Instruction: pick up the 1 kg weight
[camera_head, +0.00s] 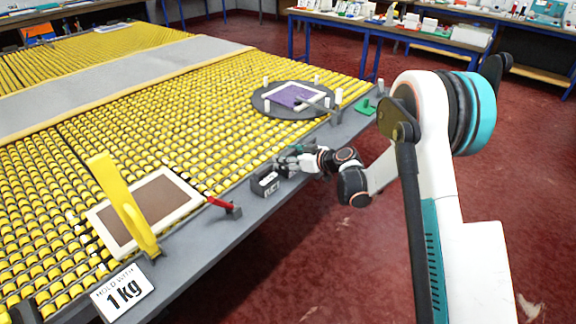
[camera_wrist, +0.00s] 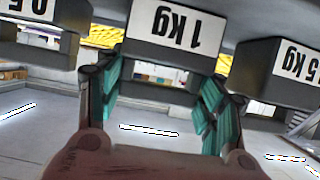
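The 1 kg weight (camera_wrist: 178,24) is a dark block with a white label, upside down at the top middle of the wrist view.
Labelled neighbours flank it: a 0.5 weight (camera_wrist: 30,10) at left and one ending in "5 kg" (camera_wrist: 296,62) at right.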

